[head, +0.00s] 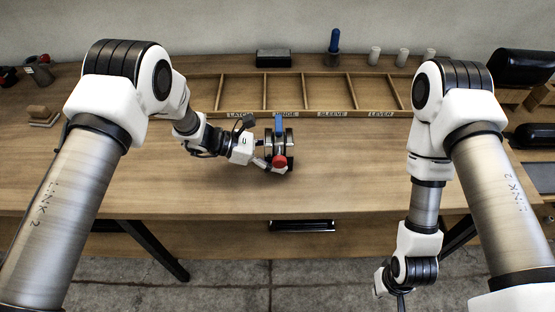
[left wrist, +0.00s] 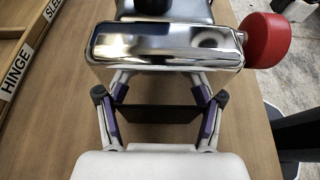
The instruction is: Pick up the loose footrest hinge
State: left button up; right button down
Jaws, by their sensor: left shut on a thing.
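A chrome part with a red knob, which I take for the footrest hinge (head: 279,161), is at my left gripper (head: 266,160) over the middle of the table. A blue piece stands up behind it in the head view. In the left wrist view, the shiny chrome body of the hinge (left wrist: 165,52) lies across the fingers, with the red knob at its right end. My left gripper is shut on it; the chrome hides the fingertips.
A shallow wooden tray (head: 216,92) with labelled compartments (HINGE, SLEEVE and LEVER are legible) lies behind the left gripper. A black box (head: 273,58), a blue-handled item (head: 334,46) and small white cylinders (head: 402,57) stand behind it. The table front (head: 350,190) is clear.

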pick_arm(q)
jog(key=shift+s+r+b, duration=0.3)
jog(key=shift+s+r, duration=0.25)
jog(key=shift+r, duration=0.25)
jog(key=s+r+b, duration=0.1)
jog(key=s+b, duration=0.1)
jog(key=s, duration=1.3)
jog(key=shift+r+b, duration=0.3)
jog(key=shift+b, duration=0.1)
jog(key=shift+a, duration=0.1)
jog(key=shift+w+a+f+b, duration=0.1)
jog(key=shift+w+f+b, duration=0.2)
jog(key=shift+w, duration=1.1)
jog(key=shift+w+a+f+b, duration=0.1)
jog(key=shift+w+f+b, duration=0.2)
jog(key=shift+w, duration=1.05)
jog(key=shift+w+f+b, duration=0.15)
jog(key=shift+w+f, duration=0.25)
jog(key=shift+w, duration=1)
jog(key=shift+w+a+f+b, duration=0.1)
jog(key=shift+w+f+b, duration=0.2)
jog(key=shift+w, duration=0.8)
jog(key=shift+w+a+f+b, duration=0.1)
jog(key=shift+w+f+b, duration=0.25)
jog(key=shift+w, duration=0.75)
jog(key=shift+w+f+b, duration=0.15)
jog(key=shift+w+b, duration=0.25)
jog(key=shift+w, duration=1.3)
jog(key=shift+f+b, duration=0.45)
jog(key=shift+f, duration=0.2)
